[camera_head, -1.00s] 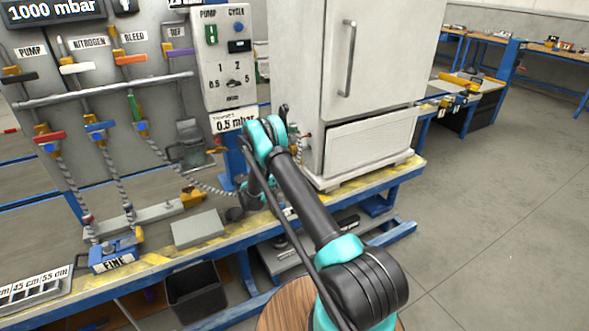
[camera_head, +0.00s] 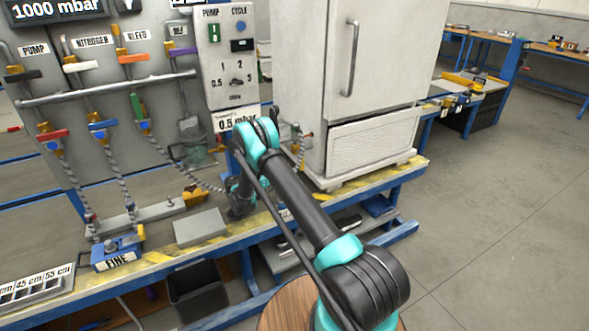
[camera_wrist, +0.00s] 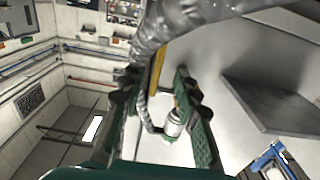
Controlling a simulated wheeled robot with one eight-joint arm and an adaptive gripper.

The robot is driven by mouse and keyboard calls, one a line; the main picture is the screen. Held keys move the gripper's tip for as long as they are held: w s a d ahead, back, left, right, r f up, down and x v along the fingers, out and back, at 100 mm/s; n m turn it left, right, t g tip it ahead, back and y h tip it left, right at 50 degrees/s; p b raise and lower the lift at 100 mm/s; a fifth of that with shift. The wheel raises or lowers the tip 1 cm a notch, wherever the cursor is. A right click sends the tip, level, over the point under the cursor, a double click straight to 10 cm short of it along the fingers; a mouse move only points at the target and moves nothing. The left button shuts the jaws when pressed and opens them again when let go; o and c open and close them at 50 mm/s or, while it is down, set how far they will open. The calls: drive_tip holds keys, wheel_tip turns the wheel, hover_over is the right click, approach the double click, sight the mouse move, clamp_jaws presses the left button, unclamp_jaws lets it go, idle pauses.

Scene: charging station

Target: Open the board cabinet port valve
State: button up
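The grey valve board (camera_head: 62,90) stands at the left in the head view, with several coloured lever handles. Its lower row has a red handle (camera_head: 53,134), a blue handle (camera_head: 101,125) and a green handle (camera_head: 137,106), with hoses below. No label I can read names the cabinet port valve. My gripper (camera_head: 240,196) is low at the bench, right of these handles and partly hidden by my arm. In the wrist view my gripper (camera_wrist: 156,92) has its fingers apart. A ribbed hose (camera_wrist: 200,14) crosses close above them, and a metal fitting (camera_wrist: 173,123) shows between them.
The white cabinet (camera_head: 350,80) stands right of my arm, with small fittings (camera_head: 300,135) on its left side. A control box (camera_head: 230,60) hangs between board and cabinet. A grey block (camera_head: 200,227) and the blue FINE unit (camera_head: 117,252) sit on the bench. Floor at right is clear.

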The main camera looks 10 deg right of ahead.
drive_tip(key=v, duration=0.6)
drive_tip(key=shift+a, duration=0.3)
drive_tip(key=shift+s, duration=0.15)
drive_tip(key=s+d+r+n+g+y, duration=0.1)
drive_tip(key=d+r+n+y, duration=0.3)
drive_tip(key=d+r, duration=0.35)
drive_tip(key=s+d+r+n+g+y, duration=0.1)
drive_tip(key=s+d+r+n+y, duration=0.15)
drive_tip(key=s, duration=0.25)
drive_tip(key=s+d+r+n+y, duration=0.2)
drive_tip(key=s+d+r, duration=0.1)
drive_tip(key=s+r, duration=0.15)
drive_tip(key=s+a+n+y, duration=0.1)
drive_tip(key=s+n+y, duration=0.2)
drive_tip(key=s, duration=1.3)
drive_tip(key=s+a+f+n+y, duration=0.1)
drive_tip(key=s+y, duration=0.5)
drive_tip(key=s, duration=1)
drive_tip(key=shift+s+a+f+n+t, duration=0.2)
drive_tip(key=shift+a+f+n+t, duration=0.1)
drive_tip(key=shift+a+n, duration=0.55)
